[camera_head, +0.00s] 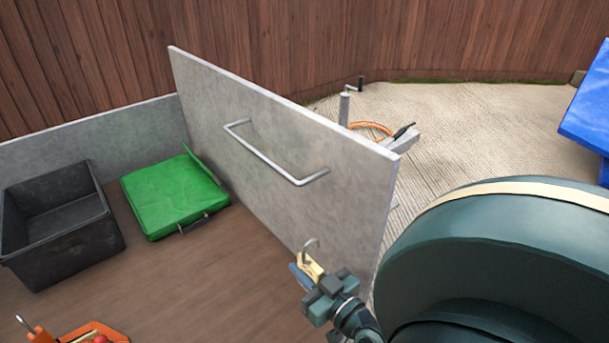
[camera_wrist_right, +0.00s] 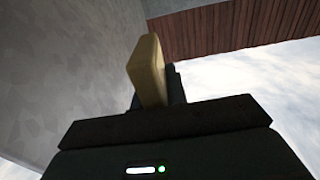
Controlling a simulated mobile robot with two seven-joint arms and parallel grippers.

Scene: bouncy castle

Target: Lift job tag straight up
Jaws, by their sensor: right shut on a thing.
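My right gripper (camera_head: 308,276) is low beside the upright grey panel (camera_head: 270,165), near its right end. It is shut on a small tan piece, which I take to be the job tag (camera_head: 313,267). A bent metal hook (camera_head: 312,243) shows just above the tag; I cannot tell whether they touch. In the right wrist view the tan tag (camera_wrist_right: 147,70) stands up from the dark gripper body, with a dark part just behind it. The gripper hides the tag's lower part. My left gripper is not in view.
A metal handle bar (camera_head: 275,160) projects from the panel above the gripper. On the brown floor lie a green case (camera_head: 170,195), a black bin (camera_head: 60,245) and an orange item (camera_head: 95,335). A blue surface (camera_head: 590,105) is at far right. Beyond the panel is ribbed ground.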

